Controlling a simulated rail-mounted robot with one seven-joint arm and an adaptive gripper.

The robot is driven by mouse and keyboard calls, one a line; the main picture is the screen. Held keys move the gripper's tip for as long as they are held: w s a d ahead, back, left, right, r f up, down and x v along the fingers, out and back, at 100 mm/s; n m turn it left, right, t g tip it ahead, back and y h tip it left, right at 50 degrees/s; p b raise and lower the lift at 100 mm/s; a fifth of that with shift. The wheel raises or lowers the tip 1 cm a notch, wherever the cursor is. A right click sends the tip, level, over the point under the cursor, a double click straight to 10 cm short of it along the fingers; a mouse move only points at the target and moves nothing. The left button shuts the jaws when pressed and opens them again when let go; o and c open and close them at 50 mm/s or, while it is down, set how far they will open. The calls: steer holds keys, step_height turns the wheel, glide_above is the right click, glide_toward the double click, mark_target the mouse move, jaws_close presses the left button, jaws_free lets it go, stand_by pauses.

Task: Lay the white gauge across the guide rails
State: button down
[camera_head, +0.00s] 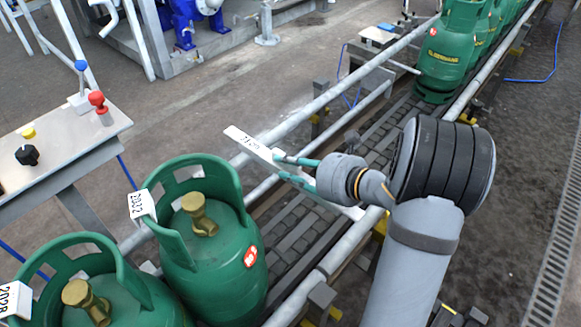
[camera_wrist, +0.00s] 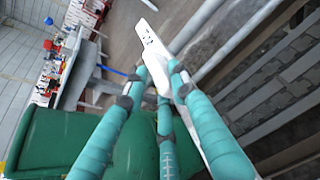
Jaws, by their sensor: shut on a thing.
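The white gauge (camera_head: 248,144), a long flat bar with dark marks near one end, is held by my gripper (camera_head: 283,168). Its teal fingers are shut on the bar's middle part. In the head view the bar spans over the roller track, with its marked end by the left guide rail (camera_head: 345,80) and its other end near the right guide rail (camera_head: 345,245). Whether it touches the rails I cannot tell. In the wrist view the gauge (camera_wrist: 150,42) runs between the fingers (camera_wrist: 165,82), which hide part of it.
More green cylinders (camera_head: 447,50) stand at the top right. A control panel (camera_head: 65,140) with knobs stands left. The track between is clear.

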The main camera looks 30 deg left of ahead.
mark_target(327, 205)
steer(key=shift+f+b, duration=2.7)
steer(key=shift+b, duration=0.15)
steer(key=shift+b, duration=1.25)
steer(key=shift+f+b, duration=2.35)
steer(key=shift+b, duration=0.5)
steer(key=c, duration=1.3)
jaws_free()
steer(key=shift+c, duration=0.2)
steer(key=shift+d, duration=0.1)
steer(key=v, duration=1.2)
